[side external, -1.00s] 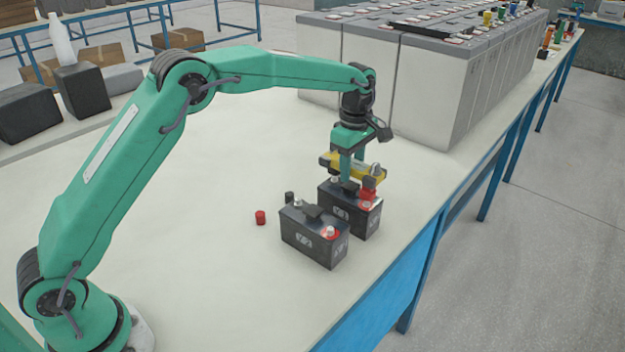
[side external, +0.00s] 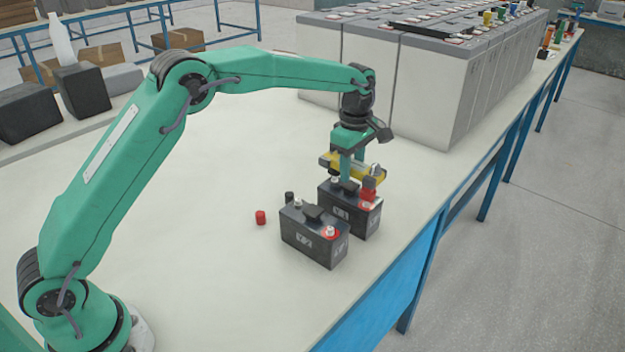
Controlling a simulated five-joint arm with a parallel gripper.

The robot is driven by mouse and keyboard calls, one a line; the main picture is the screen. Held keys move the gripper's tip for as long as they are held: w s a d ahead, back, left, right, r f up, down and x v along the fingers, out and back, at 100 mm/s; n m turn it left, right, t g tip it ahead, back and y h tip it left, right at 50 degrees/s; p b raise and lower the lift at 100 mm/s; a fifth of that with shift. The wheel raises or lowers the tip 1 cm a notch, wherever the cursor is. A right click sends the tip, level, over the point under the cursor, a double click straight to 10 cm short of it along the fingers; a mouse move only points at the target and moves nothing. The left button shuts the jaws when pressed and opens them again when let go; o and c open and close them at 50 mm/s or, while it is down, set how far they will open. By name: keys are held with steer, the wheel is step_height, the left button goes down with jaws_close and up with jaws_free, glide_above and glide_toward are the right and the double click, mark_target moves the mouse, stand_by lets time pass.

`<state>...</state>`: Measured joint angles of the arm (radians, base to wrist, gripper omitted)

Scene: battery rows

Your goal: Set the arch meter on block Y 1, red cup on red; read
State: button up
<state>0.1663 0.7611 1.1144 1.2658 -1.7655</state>
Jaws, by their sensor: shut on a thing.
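My gripper (side external: 351,176) points down and is shut on the yellow arch meter (side external: 372,173), holding it across the top of the rear black battery block (side external: 347,211). The meter's red cup (side external: 367,195) is at the right end of that block, over its red terminal area; the frame is too small to tell whether it is fully seated. A second black block (side external: 313,240) stands in front, with a red-ringed post on the right and a bare post on the left. The white labels on both blocks are too small to read surely.
A row of large grey battery cells (side external: 420,85) stands behind. The table's right edge is close to the blocks; the left is clear.

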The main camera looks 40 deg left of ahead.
steer(key=shift+f, duration=1.1)
steer(key=o, duration=1.3)
steer(key=shift+r, duration=0.1)
steer(key=shift+r, duration=3.8)
